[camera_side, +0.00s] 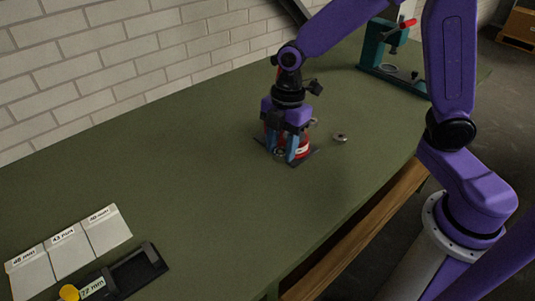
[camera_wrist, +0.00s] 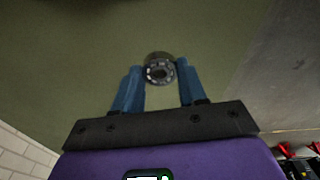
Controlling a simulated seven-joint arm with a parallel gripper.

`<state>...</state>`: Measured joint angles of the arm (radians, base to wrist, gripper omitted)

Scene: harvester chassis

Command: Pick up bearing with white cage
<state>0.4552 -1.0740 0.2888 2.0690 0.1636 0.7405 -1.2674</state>
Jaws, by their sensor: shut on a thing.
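A bearing (camera_wrist: 159,70) sits between my blue fingertips in the wrist view. It is a dark metal ring with small pale spots around its middle; I cannot tell for sure that its cage is white. My gripper (camera_side: 280,153) points down low over the green table in the side view and is shut on this bearing. In that view the fingers mostly hide the bearing. Another bearing (camera_side: 340,138), small and silvery, lies on the table to the right of my gripper.
A red object (camera_side: 303,148) stands right by my fingers, partly hidden. Another small round part (camera_side: 313,122) shows behind my gripper. A teal press (camera_side: 385,52) stands at the back right. The table's left middle is clear.

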